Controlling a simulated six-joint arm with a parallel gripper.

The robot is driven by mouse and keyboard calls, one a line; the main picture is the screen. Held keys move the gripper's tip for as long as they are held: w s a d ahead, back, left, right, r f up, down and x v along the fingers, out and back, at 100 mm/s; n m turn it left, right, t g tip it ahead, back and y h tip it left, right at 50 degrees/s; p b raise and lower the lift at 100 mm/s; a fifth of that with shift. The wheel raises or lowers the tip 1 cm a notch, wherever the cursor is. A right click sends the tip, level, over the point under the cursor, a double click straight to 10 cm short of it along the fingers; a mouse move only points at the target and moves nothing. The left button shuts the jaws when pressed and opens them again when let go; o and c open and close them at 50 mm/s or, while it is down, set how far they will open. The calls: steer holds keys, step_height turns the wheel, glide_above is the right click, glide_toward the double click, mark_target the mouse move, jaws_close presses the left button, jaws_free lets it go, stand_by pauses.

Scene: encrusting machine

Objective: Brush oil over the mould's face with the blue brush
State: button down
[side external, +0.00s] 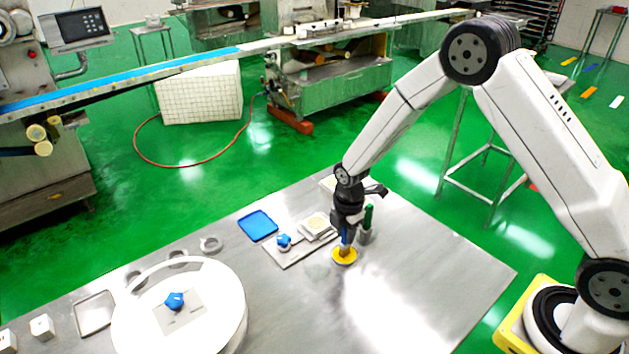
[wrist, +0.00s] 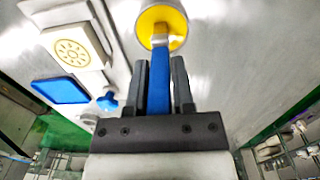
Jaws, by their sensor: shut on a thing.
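My gripper (side external: 347,218) points down over the steel table. In the wrist view its fingers (wrist: 160,66) are shut on the blue handle of the brush (wrist: 161,88). The brush's lower end is at the yellow oil dish (wrist: 163,16), which also shows in the side view (side external: 344,257); its bristles are hard to make out, and I cannot tell how deep they sit. The mould (side external: 317,223) is a cream square block left of my gripper. In the wrist view the mould's face (wrist: 72,52) is up, with a round sun-like pattern.
A green-handled brush (side external: 368,216) stands in a holder close right of my gripper. A blue tray (side external: 258,225) and a blue-knobbed piece (side external: 284,241) lie left of the mould. A white round drum (side external: 230,296) stands at front left. The table's right part is clear.

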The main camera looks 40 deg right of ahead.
steer(key=shift+s, duration=0.1)
steer(key=shift+r, duration=3.45)
steer(key=shift+r+m, duration=0.1)
steer(key=shift+m, duration=0.2)
steer(key=s+d+r+m, duration=0.2)
steer(key=s+r+m, duration=0.2)
steer(key=m, duration=1.3)
steer(key=shift+s+r, duration=0.15)
steer(key=shift+s, duration=0.45)
